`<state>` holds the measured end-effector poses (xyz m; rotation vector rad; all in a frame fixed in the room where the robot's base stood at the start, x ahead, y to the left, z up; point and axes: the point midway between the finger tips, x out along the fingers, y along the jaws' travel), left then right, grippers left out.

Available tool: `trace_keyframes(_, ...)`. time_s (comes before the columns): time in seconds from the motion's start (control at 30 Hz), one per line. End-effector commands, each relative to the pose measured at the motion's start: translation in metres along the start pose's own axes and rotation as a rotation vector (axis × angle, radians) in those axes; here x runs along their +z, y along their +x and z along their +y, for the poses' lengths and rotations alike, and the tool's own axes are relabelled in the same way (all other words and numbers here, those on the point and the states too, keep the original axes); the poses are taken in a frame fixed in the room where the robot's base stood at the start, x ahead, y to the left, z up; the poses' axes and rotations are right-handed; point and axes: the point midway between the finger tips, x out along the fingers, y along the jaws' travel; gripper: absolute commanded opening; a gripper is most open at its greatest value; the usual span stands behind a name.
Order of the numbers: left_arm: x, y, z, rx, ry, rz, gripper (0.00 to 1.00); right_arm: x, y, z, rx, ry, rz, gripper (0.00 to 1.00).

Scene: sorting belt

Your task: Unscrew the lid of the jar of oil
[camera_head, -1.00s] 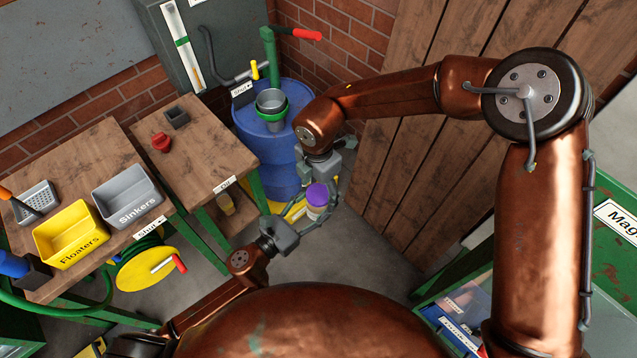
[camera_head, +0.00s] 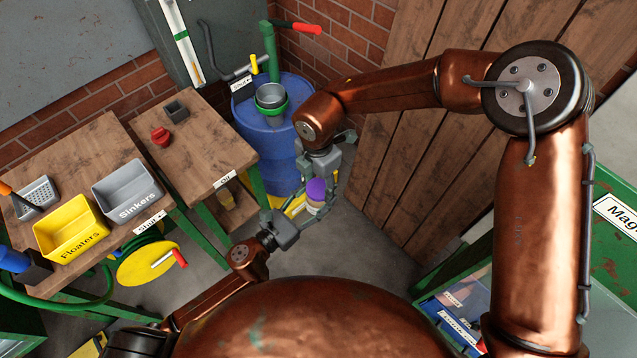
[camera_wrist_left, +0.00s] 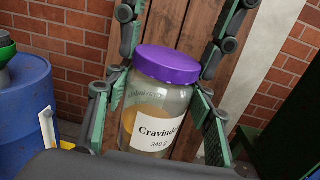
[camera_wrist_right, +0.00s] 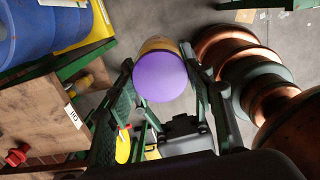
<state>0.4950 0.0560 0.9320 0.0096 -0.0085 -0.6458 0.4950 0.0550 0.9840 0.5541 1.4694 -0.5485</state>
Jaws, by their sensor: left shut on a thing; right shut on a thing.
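A clear jar (camera_wrist_left: 150,118) with an orange-brown content low inside and a white label starting "Cravinde" stands roughly upright between my grippers. Its purple lid (camera_head: 316,189) sits on top; it also shows in the left wrist view (camera_wrist_left: 167,64) and from above in the right wrist view (camera_wrist_right: 161,77). My left gripper (camera_wrist_left: 155,118) is shut on the jar's body from the side, fingers on both sides of the glass. My right gripper (camera_wrist_right: 161,82) comes from above and is shut on the lid, a finger on each side. Whether the lid is loose cannot be told.
A blue barrel (camera_head: 262,135) with a funnel stands behind the grippers. To the left are a wooden table (camera_head: 195,150) labelled "Oil" with a jar on its lower shelf, and a bench with yellow and grey bins (camera_head: 70,236). A plank wall (camera_head: 400,170) is at right.

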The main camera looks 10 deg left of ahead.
Motion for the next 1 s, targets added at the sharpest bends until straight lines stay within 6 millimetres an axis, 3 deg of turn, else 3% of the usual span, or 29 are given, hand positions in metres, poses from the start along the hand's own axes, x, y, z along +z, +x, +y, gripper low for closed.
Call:
trace_keyframes(0.17,0.0016,0.0001,-0.0004,-0.001,0.001,-0.003,0.00,0.0000,0.0000,0.0001,0.000,-0.008,0.000,0.19)
trace_keyframes(0.43,0.0017,0.0002,-0.0004,-0.001,0.001,-0.003,0.00,-0.0001,-0.0001,-0.0001,0.000,-0.275,0.002,0.19)
trace_keyframes(0.7,0.0018,0.0002,-0.0004,-0.001,0.001,-0.003,0.00,0.0002,-0.0003,0.0001,0.000,-0.294,0.000,0.19)
trace_keyframes(0.73,0.0018,0.0002,-0.0004,-0.001,0.001,-0.003,0.00,0.0003,-0.0003,0.0001,0.000,-0.294,0.000,0.49)
trace_keyframes(1.0,0.0016,0.0002,-0.0003,-0.001,0.001,-0.003,0.00,0.0002,-0.0003,0.0001,0.000,-0.292,0.000,0.66)
